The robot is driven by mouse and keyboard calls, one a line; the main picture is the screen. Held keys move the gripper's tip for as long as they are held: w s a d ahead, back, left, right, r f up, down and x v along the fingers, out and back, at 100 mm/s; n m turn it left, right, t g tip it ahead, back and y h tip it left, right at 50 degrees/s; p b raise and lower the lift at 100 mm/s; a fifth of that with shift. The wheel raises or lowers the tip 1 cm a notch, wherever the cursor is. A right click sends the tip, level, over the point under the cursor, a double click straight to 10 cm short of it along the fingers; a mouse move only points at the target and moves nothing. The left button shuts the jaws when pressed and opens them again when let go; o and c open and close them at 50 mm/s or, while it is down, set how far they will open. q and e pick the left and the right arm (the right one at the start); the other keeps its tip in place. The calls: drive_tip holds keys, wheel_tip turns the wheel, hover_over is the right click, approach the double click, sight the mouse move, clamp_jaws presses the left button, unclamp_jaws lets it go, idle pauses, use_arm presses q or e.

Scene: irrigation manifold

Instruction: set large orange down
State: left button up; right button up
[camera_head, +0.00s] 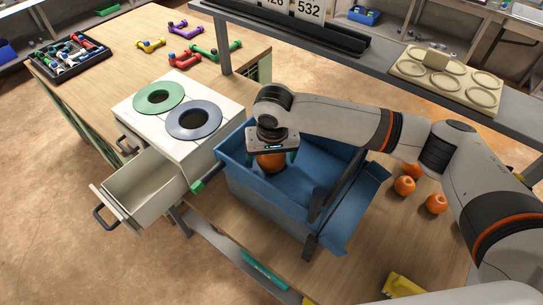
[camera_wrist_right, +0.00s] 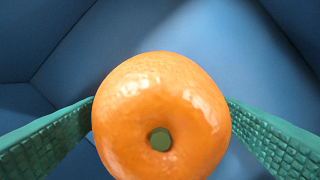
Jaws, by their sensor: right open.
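The large orange (camera_head: 271,161) is inside the blue bin (camera_head: 245,192), near its left end. In the right wrist view the jaws (camera_wrist_right: 160,130) are open, with the orange between the fingers. I cannot tell whether either finger touches it. My left gripper is not in view.
Several smaller oranges (camera_head: 404,186) lie on the table right of the bin. Left of the bin stands a white box with a green ring (camera_head: 158,97) and a grey ring (camera_head: 194,120), its drawer (camera_head: 140,190) pulled open. A shelf (camera_head: 330,62) runs behind the bin.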

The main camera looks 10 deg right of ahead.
sight(272, 157)
drive_tip(key=r, duration=0.3)
drive_tip(key=s+r+b, duration=0.1)
drive_tip(key=r, duration=0.6)
drive_tip(key=shift+s+r+b, duration=0.25)
drive_tip(key=shift+s+b, duration=0.05)
drive_tip(key=shift+b, duration=0.1)
drive_tip(key=shift+s+r, duration=0.1)
drive_tip(key=shift+r, duration=0.6)
